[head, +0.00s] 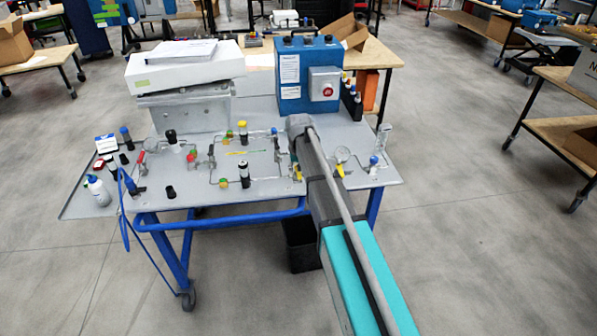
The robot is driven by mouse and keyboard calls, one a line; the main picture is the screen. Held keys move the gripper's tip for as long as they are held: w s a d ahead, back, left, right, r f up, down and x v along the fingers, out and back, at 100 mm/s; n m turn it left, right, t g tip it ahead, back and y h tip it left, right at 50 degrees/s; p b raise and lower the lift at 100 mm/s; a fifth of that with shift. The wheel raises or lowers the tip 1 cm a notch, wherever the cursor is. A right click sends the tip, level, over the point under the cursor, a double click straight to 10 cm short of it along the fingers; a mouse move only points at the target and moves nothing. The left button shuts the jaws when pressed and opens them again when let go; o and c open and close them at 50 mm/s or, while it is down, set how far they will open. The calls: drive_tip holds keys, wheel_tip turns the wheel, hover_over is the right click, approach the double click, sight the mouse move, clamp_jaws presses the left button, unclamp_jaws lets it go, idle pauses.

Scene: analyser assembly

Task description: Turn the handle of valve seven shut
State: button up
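The analyser panel is a grey tabletop (268,190) on a blue wheeled frame, with thin metal tubing and several small valves. Red handles show at the left (141,155) and centre left (191,158). A yellow handle (297,171) stands just left of my arm, and another yellow handle (340,170) just right of it. A blue-topped fitting (374,160) is at the right. No number is readable, so I cannot tell which is valve seven. My arm reaches over the panel from the lower right and hides part of it. My gripper cannot be made out.
A blue box with a red button (291,92) and a white case (184,66) stand at the back. Small bottles (97,190) are at the left edge, and a blue cable (124,215) hangs there. A black bin (299,252) stands below. The surrounding floor is mostly clear.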

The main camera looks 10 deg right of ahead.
drive_tip(key=shift+d+n, duration=0.15)
drive_tip(key=shift+n, duration=0.15)
drive_tip(key=shift+w+d+n, duration=0.1)
drive_tip(key=shift+d+n, duration=0.15)
drive_tip(key=shift+n, duration=0.45)
drive_tip(key=shift+d+n, duration=0.25)
drive_tip(key=shift+n, duration=0.45)
drive_tip(key=n, duration=0.2)
drive_tip(key=d+n, duration=0.1)
drive_tip(key=n, duration=0.1)
drive_tip(key=shift+w+d, duration=0.1)
drive_tip(key=shift+w, duration=0.2)
drive_tip(key=n, duration=0.2)
drive_tip(key=w+d+n, duration=0.1)
drive_tip(key=n, duration=0.2)
drive_tip(key=w+n, duration=0.1)
drive_tip(key=n, duration=0.2)
drive_tip(key=shift+w+d, duration=0.15)
drive_tip(key=shift+d, duration=0.15)
drive_tip(key=shift+r+p, duration=0.3)
drive_tip(key=shift+p, duration=0.05)
wheel_tip(320, 180, up, 13)
drive_tip(key=p, duration=1.3)
drive_tip(key=s+f+m+b, duration=1.5)
drive_tip(key=s+f+b, duration=1.3)
drive_tip(key=s, duration=0.1)
drive_tip(key=shift+s+a, duration=0.15)
